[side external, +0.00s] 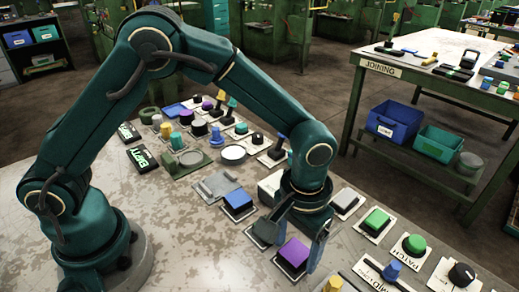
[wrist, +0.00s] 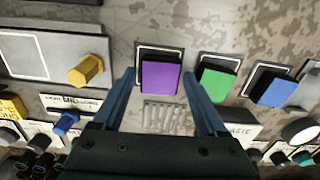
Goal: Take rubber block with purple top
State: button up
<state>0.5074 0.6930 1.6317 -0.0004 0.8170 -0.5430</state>
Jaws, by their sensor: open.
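The rubber block with the purple top (side external: 294,254) sits on a small pale-edged plate near the front of the table in the side view. In the wrist view the purple-topped block (wrist: 161,78) lies ahead of my gripper, between the lines of its two fingers. My gripper (side external: 298,232) points down close to the block; in the wrist view my gripper (wrist: 160,90) is open, with one blue finger on each side and nothing held. Whether the fingers are level with the block or above it I cannot tell.
A green-topped block (wrist: 216,83) stands close to the right finger in the wrist view, with a blue-topped block (wrist: 275,90) beyond it. A yellow knob (wrist: 86,70) is at the left. Bare worn tabletop (side external: 150,240) lies left in the side view.

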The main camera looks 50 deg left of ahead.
jog(key=c, duration=1.1)
jog(key=shift+r, duration=0.1)
jog(key=shift+c, duration=0.2)
